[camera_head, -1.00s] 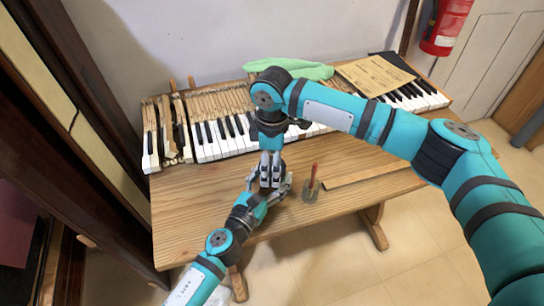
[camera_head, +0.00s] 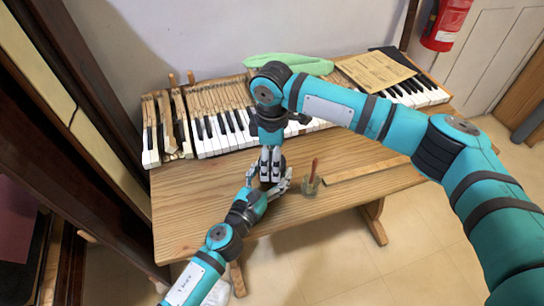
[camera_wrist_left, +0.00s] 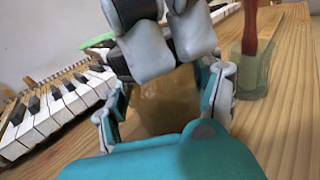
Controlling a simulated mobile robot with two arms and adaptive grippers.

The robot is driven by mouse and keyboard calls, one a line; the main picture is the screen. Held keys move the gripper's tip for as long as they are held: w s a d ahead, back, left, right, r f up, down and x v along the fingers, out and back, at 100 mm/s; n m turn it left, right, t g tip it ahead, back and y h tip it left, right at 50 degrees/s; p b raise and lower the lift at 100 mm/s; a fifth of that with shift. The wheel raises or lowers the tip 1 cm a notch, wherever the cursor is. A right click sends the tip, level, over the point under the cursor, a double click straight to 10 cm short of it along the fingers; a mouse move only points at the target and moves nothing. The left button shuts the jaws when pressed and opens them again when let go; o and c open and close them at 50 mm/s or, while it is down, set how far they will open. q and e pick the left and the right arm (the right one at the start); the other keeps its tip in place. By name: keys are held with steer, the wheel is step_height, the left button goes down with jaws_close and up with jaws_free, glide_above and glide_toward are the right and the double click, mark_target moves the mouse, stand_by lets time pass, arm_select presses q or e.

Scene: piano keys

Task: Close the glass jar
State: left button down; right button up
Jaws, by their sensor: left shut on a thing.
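My left gripper (camera_head: 272,187) is shut on the glass jar and holds it near the table's front edge. In the left wrist view, the jar (camera_wrist_left: 166,104) shows as an amber-brown shape between the fingers of my left gripper (camera_wrist_left: 168,108). My right gripper (camera_head: 270,165) points down from above, its fingertips at the top of the jar. Its two grey fingers (camera_wrist_left: 172,48) look close together in the left wrist view and cover the jar's mouth. I cannot see the lid, or tell whether those fingers hold it. In the head view the jar is mostly hidden by the grippers.
A clear glass with a red-handled tool (camera_head: 314,172) stands just right of the grippers. A wooden strip (camera_head: 370,171) lies further right on the table (camera_head: 205,205). Piano keys (camera_head: 212,140) run along the back, with a green cloth (camera_head: 290,64) behind. The table's left front is clear.

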steer(key=shift+o, duration=0.6)
step_height(320, 180, up, 12)
arm_select(q)
steer(key=shift+c, duration=0.4)
jaws_free()
steer(key=v, duration=1.2)
